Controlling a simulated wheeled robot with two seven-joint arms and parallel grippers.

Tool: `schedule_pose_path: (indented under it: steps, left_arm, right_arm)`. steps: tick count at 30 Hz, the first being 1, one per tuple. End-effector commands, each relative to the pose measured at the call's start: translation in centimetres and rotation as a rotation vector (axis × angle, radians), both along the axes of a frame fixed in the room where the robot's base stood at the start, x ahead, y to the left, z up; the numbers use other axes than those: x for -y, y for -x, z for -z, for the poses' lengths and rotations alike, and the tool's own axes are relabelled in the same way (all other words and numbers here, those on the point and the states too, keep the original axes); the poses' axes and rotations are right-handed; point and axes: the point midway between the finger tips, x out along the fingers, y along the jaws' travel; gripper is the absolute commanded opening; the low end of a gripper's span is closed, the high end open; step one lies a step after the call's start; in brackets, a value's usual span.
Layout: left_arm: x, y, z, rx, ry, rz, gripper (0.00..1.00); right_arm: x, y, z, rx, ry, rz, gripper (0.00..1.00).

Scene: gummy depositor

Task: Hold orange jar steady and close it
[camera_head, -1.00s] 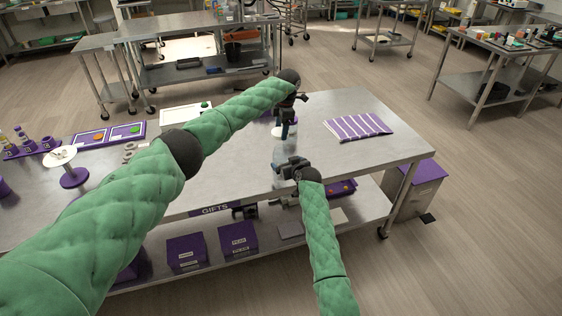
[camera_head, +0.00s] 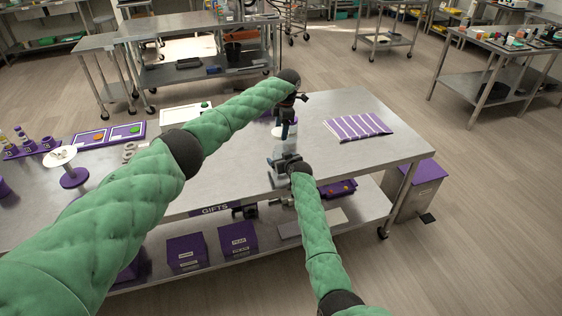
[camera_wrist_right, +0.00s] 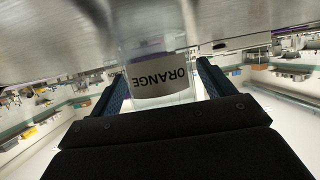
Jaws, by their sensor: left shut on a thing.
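The clear orange jar (camera_wrist_right: 159,78) stands between my right gripper's fingers in the right wrist view. Its white ORANGE label reads upside down there. In the head view the jar (camera_head: 279,181) is small and partly covered by my right gripper (camera_head: 284,161). My right fingers (camera_wrist_right: 165,83) lie along both sides of the jar, spread, with a narrow gap visible. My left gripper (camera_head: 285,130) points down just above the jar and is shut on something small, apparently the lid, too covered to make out.
A purple striped mat (camera_head: 358,126) lies to the right on the steel table (camera_head: 375,160). A white-topped stand (camera_head: 61,155) and a purple-framed board (camera_head: 110,135) are at the left. The tabletop between mat and front edge is clear.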

Motion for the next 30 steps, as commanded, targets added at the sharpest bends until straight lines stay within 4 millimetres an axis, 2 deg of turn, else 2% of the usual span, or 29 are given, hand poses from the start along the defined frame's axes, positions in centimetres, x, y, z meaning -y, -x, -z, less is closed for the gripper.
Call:
schedule_pose_path:
  steps: [1,6,8,9,14,24,30]
  left_arm:
    - [0.0,0.0,0.0,0.0,0.0,0.0,0.4]
    - [0.0,0.0,0.0,0.0,0.0,0.0,0.4]
    - [0.0,0.0,0.0,0.0,0.0,0.0,0.4]
    - [0.0,0.0,0.0,0.0,0.0,0.0,0.4]
    - [0.1,0.0,0.7,-0.001,-0.001,0.001,0.4]
    - [0.3,0.0,4.5,0.0,-0.002,-0.001,0.4]
    - [0.4,0.0,4.8,0.001,0.0,-0.001,0.4]
  right_arm:
    - [0.0,0.0,0.0,0.0,0.0,0.0,0.71]
    - [0.0,0.0,0.0,0.0,0.0,0.0,0.38]
    - [0.0,0.0,0.0,0.0,0.0,0.0,0.26]
    - [0.0,0.0,0.0,0.0,0.0,0.0,0.24]
    - [0.0,0.0,0.0,0.0,0.0,0.0,0.23]
    - [0.0,0.0,0.0,0.0,0.0,0.0,0.23]
    - [0.0,0.0,0.0,0.0,0.0,0.0,0.23]
